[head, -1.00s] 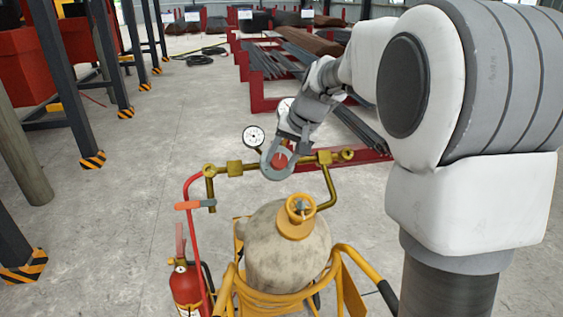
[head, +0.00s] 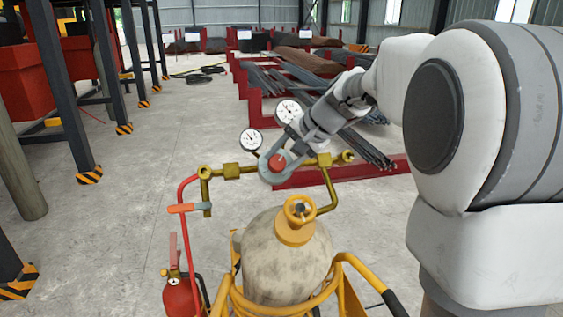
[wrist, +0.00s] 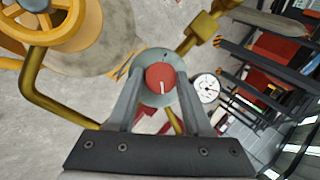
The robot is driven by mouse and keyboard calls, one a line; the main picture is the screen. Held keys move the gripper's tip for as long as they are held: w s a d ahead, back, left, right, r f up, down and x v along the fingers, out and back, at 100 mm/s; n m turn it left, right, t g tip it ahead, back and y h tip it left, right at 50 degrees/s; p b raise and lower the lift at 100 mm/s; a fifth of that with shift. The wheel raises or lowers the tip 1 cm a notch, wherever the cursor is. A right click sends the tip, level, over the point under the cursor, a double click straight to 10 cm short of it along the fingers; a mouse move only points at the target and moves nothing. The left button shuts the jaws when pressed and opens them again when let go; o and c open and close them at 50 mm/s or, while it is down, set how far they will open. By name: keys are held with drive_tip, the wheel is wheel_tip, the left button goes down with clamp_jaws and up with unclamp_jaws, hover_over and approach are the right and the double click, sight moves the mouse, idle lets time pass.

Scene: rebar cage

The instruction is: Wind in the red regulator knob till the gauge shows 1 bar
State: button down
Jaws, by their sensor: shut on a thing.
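The red regulator knob (head: 277,162) sits on the brass pipe above the gas cylinder. My gripper (head: 276,164) is shut on it, with one finger on each side. In the wrist view the knob (wrist: 160,78) shows a white mark on its face, between the fingertips of my gripper (wrist: 160,82). A white gauge (head: 251,140) stands left of the knob, and a second one (head: 289,111) stands above and behind it. One gauge (wrist: 206,88) shows in the wrist view, right of the knob. The gauge figures are too small to read.
The grey gas cylinder (head: 283,262) stands below the pipe in a yellow trolley (head: 345,296). A red fire extinguisher (head: 180,295) is at its left. Steel bars (head: 368,148) lie on red racks behind.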

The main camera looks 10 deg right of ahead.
drive_tip(key=shift+c, duration=1.6)
unclamp_jaws()
drive_tip(key=v, duration=1.7)
drive_tip(key=shift+r, duration=0.2)
drive_tip(key=shift+s, duration=0.1)
drive_tip(key=s+a+f+n+h, duration=0.2)
drive_tip(key=s+a+f+n, duration=0.1)
drive_tip(key=s+f, duration=0.6)
drive_tip(key=s+a+f+n+g+h, duration=0.1)
drive_tip(key=s+a+f+n+h, duration=0.2)
drive_tip(key=s+f, duration=0.6)
drive_tip(key=s+a+n, duration=0.1)
drive_tip(key=s+n, duration=0.1)
drive_tip(key=s, duration=0.1)
drive_tip(key=shift+a, duration=0.15)
